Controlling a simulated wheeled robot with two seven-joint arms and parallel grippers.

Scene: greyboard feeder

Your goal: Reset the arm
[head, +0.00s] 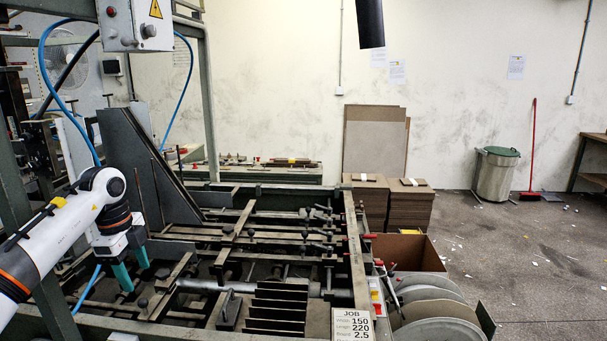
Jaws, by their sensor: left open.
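My left arm comes in from the left edge in the head view. Its left gripper (133,274) points down with two teal fingers spread apart, open and empty. The fingers are over the left front part of the greyboard feeder (350,240), near its rails and knobs. Whether the fingertips touch anything below cannot be told. My right gripper does not show.
A control box (138,24) hangs at the upper left, with blue hoses beside it. A sloped grey plate (140,165) stands behind the gripper. Greyboard stacks (409,205), an open cardboard box (410,250) and round discs (430,310) are at the right. The floor farther right is mostly clear.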

